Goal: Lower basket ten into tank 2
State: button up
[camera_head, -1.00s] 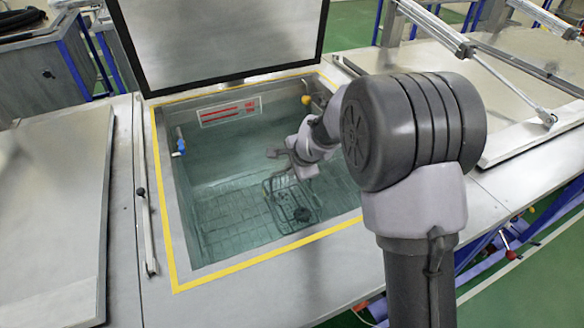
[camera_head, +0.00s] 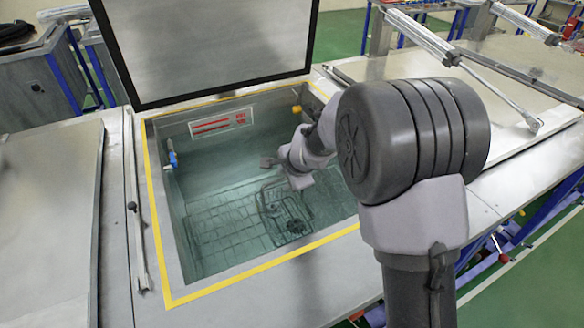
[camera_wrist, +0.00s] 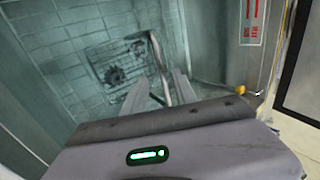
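The open tank (camera_head: 183,235) has a yellow border and holds clear greenish water; I see no readable number on it. A wire basket (camera_head: 268,208) with a small dark item inside is under the water, low near the grid floor. It also shows in the wrist view (camera_wrist: 97,62); I read no number on it. My gripper (camera_head: 268,162) is inside the tank above the basket. In the wrist view, the fingers of my gripper (camera_wrist: 161,77) are apart. The bent handle bar (camera_wrist: 154,42) rises between them, with gaps visible on both sides.
A raised lid (camera_head: 205,50) stands behind the tank. A sign with red print (camera_head: 221,122) and a yellow knob (camera_head: 296,109) are at the back wall, a blue valve (camera_head: 172,158) at the left. A closed lid (camera_head: 50,225) lies left; pneumatic cylinders (camera_head: 425,33) stand right.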

jog(key=s+d+r+p, duration=0.1)
jog(key=s+r+p, duration=0.3)
jog(key=r+p, duration=0.3)
jog(key=s+d+r+p, duration=0.2)
jog(key=r+p, duration=0.6)
jog(key=r, duration=1)
jog(key=shift+s, duration=0.85)
jog(key=shift+d, duration=0.1)
